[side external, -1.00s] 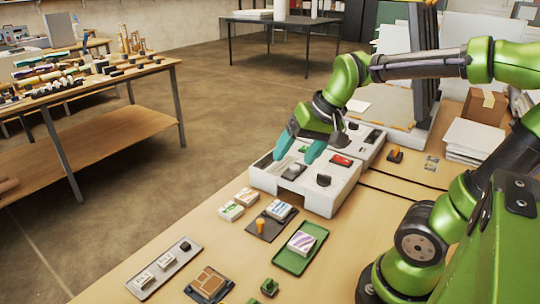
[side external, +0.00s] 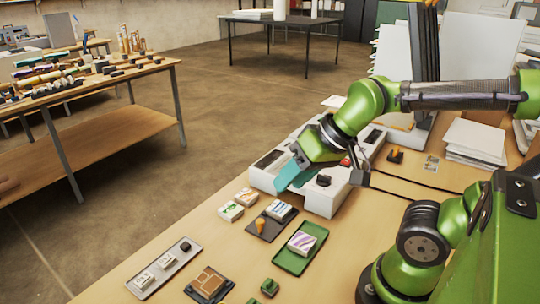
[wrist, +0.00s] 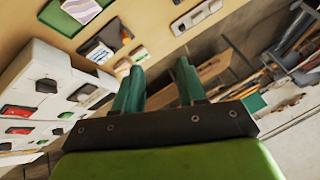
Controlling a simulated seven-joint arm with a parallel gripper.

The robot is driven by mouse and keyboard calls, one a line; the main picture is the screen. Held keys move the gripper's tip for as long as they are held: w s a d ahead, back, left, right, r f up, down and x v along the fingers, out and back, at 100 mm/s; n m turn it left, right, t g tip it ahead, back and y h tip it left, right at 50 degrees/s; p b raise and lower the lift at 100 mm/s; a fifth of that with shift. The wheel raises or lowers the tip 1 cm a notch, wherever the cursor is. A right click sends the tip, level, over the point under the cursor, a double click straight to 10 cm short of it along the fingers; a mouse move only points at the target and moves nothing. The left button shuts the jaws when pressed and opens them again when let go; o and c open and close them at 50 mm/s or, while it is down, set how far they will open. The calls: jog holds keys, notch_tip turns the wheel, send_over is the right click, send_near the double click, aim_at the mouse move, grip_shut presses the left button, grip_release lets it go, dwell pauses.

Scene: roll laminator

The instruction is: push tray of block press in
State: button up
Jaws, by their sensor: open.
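A white machine (side external: 325,201) stands on the wooden table, with a dark knob (side external: 323,180) on its top; I take it as the block press but cannot be sure. Its tray cannot be made out; my gripper hides part of the machine. My gripper (side external: 287,181) has teal fingers, tilted down to the left over the machine's near left part; contact cannot be told. In the wrist view the fingers (wrist: 160,70) are apart with nothing between them, and white housings (wrist: 35,68) with dark knobs and red panels lie to the left.
A green tray (side external: 288,260) holds a striped block (side external: 301,242). Paper stacks (side external: 475,138) are at right. Dark cables cross the table.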

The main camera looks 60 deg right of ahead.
jog(key=w+a+f+n+g, duration=0.1)
jog(key=w+n, duration=0.1)
jog(key=w, duration=0.1)
jog(key=w+a+f+n+g+h, duration=0.1)
jog(key=w+f+n+g, duration=0.1)
jog(key=w, duration=0.1)
jog(key=w+a+f+n+g, duration=0.1)
jog(key=w+f+n+g, duration=0.1)
jog(key=shift+w+a+h, duration=0.3)
jog(key=shift+w+h, duration=0.1)
grip_shut()
jog(key=w+a+f+n+g+h, duration=0.1)
jog(key=w+f+n+g+h, duration=0.3)
jog(key=w+n, duration=0.5)
jog(key=shift+n+t, duration=0.3)
jog(key=shift+n, duration=0.4)
jog(key=x, duration=1.1)
jog(key=shift+s+a, duration=0.2)
jog(key=shift+s, duration=0.15)
jog(key=shift+s+d+r, duration=0.1)
jog(key=shift+s+d, duration=0.15)
jog(key=shift+d, duration=0.35)
jog(key=shift+s+d+r, duration=0.1)
jog(key=shift+s+d, duration=0.15)
jog(key=shift+d, duration=0.3)
jog(key=shift+s+d, duration=0.35)
jog(key=shift+d, duration=0.25)
